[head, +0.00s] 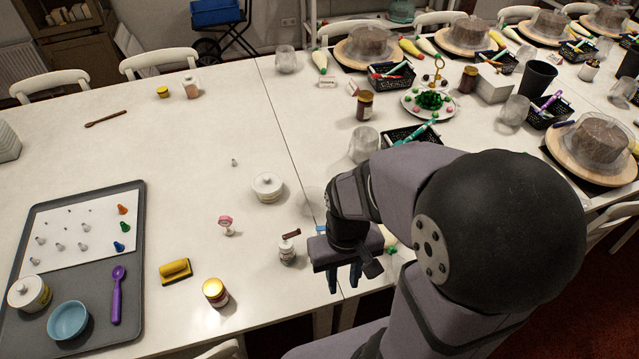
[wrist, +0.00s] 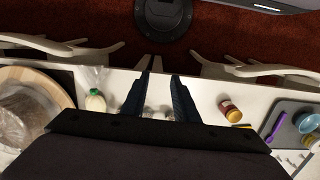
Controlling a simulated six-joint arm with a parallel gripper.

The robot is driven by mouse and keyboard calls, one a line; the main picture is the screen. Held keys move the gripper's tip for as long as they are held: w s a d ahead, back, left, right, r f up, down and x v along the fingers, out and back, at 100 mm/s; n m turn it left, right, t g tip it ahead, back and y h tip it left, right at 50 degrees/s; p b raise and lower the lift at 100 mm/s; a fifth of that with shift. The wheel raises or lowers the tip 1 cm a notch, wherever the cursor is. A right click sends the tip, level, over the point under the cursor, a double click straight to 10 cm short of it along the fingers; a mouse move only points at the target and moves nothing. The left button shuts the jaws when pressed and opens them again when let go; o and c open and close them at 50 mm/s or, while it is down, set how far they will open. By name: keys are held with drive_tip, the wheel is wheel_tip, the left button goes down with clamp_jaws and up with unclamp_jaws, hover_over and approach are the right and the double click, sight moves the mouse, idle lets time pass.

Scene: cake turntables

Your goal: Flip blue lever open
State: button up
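My gripper (head: 344,278) hangs over the near edge of the table in the head view, its two dark blue fingers pointing down and apart. In the wrist view the fingers of my gripper (wrist: 165,75) are spread with nothing held between them. A small blue piece (head: 320,229), perhaps the blue lever, shows just behind the gripper; most of what it belongs to is hidden by my arm. Left of it stands a small white bottle (head: 287,252) with a brown lever (head: 291,234) on top. Whether the blue lever is open or shut cannot be told.
A jar (head: 215,292) and a yellow block (head: 175,271) stand left of the gripper. Further left is a grey tray (head: 137,215) with a blue bowl (head: 68,320) and purple spoon (head: 117,296). A white pot (head: 267,187) stands behind. The left-middle table is mostly clear.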

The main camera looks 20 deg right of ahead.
wheel_tip(320, 180, down, 4)
drive_tip(key=s+g, duration=0.1)
drive_tip(key=g, duration=0.1)
drive_tip(key=m+t+b, duration=0.2)
drive_tip(key=m+t, duration=0.1)
hover_over(325, 227)
drive_tip(key=d, duration=0.2)
wheel_tip(325, 227, down, 3)
drive_tip(key=shift+s+f+m, duration=0.25)
drive_tip(key=shift+s+m, duration=0.05)
drive_tip(key=shift+f, duration=0.1)
drive_tip(key=shift+f+p, duration=1.45)
drive_tip(key=shift+f, duration=2.15)
